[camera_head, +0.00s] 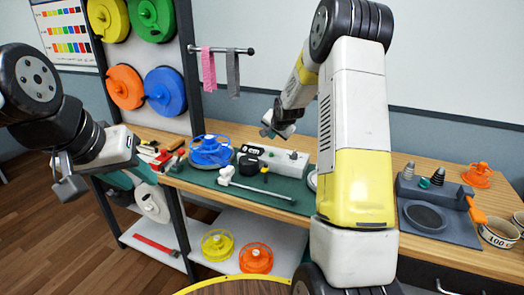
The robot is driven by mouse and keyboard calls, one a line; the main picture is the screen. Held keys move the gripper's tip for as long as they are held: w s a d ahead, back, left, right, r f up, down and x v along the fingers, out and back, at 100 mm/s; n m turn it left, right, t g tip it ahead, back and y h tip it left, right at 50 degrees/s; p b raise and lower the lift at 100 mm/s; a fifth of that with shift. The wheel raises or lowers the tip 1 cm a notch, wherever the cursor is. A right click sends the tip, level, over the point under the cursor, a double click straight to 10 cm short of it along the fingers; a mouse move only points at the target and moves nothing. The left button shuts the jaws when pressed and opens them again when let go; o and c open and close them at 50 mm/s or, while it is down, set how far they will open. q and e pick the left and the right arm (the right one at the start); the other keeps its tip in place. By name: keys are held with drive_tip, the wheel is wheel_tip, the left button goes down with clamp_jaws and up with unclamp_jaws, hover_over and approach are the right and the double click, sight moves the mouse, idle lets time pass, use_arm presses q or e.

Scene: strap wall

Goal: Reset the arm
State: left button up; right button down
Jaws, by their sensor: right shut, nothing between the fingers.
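My left arm comes in from the left edge. Its gripper (68,182) hangs in front of the rack, left of the workbench, with its fingertips pointing down. I cannot tell from this angle whether its fingers are apart. My right arm (357,120), white with yellow bands, rises tall in the middle and bends over towards the back. Its gripper (268,130) is above the far side of the bench, near the white block with a dark display (275,158). It is shut and holds nothing. My right arm hides part of the bench behind it.
The rack (160,62) holds coloured reels. Yellow and orange spools (256,258) sit on the lower shelf.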

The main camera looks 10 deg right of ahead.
drive_tip(key=s+a+r+n, duration=0.2)
drive_tip(key=s+r, duration=0.7)
drive_tip(key=s+a+r+n+g, duration=0.1)
drive_tip(key=s+a+r+n, duration=0.1)
drive_tip(key=s, duration=0.9)
drive_tip(key=s+a+r+n+g+y, duration=0.1)
drive_tip(key=s+a+r+n, duration=0.1)
drive_tip(key=s, duration=1)
drive_tip(key=s+a+r+n+g, duration=0.1)
drive_tip(key=s+a+r+n, duration=0.1)
drive_tip(key=s, duration=0.9)
drive_tip(key=shift+s+r+n+y, duration=0.15)
drive_tip(key=shift+r+n+y, duration=0.2)
drive_tip(key=shift+n, duration=0.25)
